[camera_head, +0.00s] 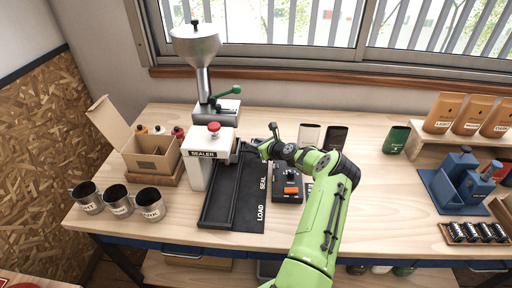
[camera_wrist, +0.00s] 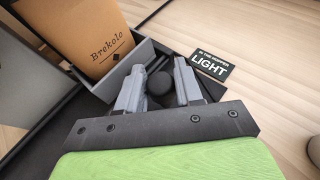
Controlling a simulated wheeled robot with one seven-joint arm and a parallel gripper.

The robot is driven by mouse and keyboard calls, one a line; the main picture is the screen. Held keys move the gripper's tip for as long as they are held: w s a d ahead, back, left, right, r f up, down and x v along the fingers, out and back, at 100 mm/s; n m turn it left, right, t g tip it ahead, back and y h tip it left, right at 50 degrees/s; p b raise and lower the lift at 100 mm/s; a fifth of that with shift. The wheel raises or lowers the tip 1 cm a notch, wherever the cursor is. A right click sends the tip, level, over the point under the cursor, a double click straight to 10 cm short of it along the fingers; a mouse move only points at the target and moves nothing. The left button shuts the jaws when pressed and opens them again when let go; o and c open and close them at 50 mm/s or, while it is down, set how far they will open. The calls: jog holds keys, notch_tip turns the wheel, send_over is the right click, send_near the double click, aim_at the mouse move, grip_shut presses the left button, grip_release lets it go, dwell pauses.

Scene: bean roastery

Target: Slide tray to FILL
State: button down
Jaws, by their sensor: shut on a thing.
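The grey tray (camera_wrist: 143,56) shows in the wrist view with a brown bag (camera_wrist: 82,32) marked Brekolo in it. My gripper (camera_wrist: 158,76) is shut on the dark round knob (camera_wrist: 157,84) at the tray's side. In the head view my gripper (camera_head: 264,149) is at the far part of the black track (camera_head: 229,211), beyond the SEAL mark (camera_head: 263,183) and right of the white sealer (camera_head: 207,168). The LOAD mark (camera_head: 261,212) is nearer. No FILL mark is readable. The sealer and my gripper mostly hide the tray in the head view.
The hopper machine (camera_head: 198,62) with a green lever stands behind the track. A control box (camera_head: 287,186) with an orange button is right of it. Metal cups (camera_head: 151,204) and an open carton (camera_head: 150,157) are at left. A LIGHT card (camera_wrist: 213,66) lies near my gripper.

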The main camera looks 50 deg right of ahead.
jog(key=shift+d+r, duration=0.1)
jog(key=shift+d, duration=0.05)
jog(key=c, duration=1)
grip_release()
jog(key=shift+w, duration=0.1)
jog(key=shift+o, duration=1)
jog(key=shift+d, duration=0.1)
jog(key=p+v, duration=0.1)
jog(key=v, duration=1.4)
jog(key=shift+s, duration=0.3)
